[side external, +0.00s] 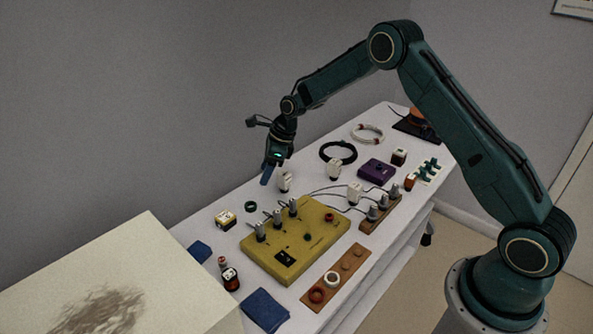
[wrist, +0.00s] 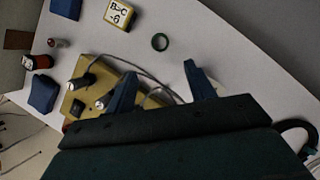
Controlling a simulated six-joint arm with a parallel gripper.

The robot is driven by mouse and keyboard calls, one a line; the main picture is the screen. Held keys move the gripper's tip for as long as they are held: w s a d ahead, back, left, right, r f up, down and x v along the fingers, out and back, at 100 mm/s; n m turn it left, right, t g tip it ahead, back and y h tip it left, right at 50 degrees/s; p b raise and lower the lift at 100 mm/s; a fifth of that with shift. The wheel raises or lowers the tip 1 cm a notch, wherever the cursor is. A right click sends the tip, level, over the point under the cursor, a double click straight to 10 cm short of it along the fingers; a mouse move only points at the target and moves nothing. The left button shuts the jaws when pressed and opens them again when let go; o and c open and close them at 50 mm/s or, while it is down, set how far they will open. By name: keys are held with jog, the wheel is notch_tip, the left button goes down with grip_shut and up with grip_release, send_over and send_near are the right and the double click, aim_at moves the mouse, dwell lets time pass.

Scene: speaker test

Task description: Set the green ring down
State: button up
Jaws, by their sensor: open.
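The green ring (side external: 250,206) lies on the white table between a small white-and-yellow labelled block and the yellow box. In the wrist view the green ring (wrist: 160,42) lies flat on bare table, beyond the fingertips and apart from them. My gripper (side external: 267,178) is above the table near the back edge, up and to the right of the ring in the side view. In the wrist view my gripper (wrist: 160,73) is open, with its two blue fingers spread and nothing visible between them.
The yellow box (side external: 293,250) carries several upright grey plugs and cables. A labelled block (side external: 225,219) is left of the ring. A wooden strip (side external: 346,272) holds a red ring and a white ring. Blue cloths (side external: 265,309) and a black cable coil (side external: 338,152) are nearby.

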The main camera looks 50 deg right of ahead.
jog(key=s+a+r+n+t+h, duration=0.1)
jog(key=s+r+n, duration=0.7)
jog(key=r, duration=0.4)
jog(key=s+a+r+n+h, duration=0.1)
jog(key=s+r+n, duration=0.5)
jog(key=s+r, duration=0.5)
jog(key=s+r+n+t+h, duration=0.1)
jog(key=s+r+n, duration=0.1)
jog(key=s+n, duration=1.1)
jog(key=s, duration=1)
jog(key=shift+d+r, duration=0.3)
jog(key=shift+d, duration=0.05)
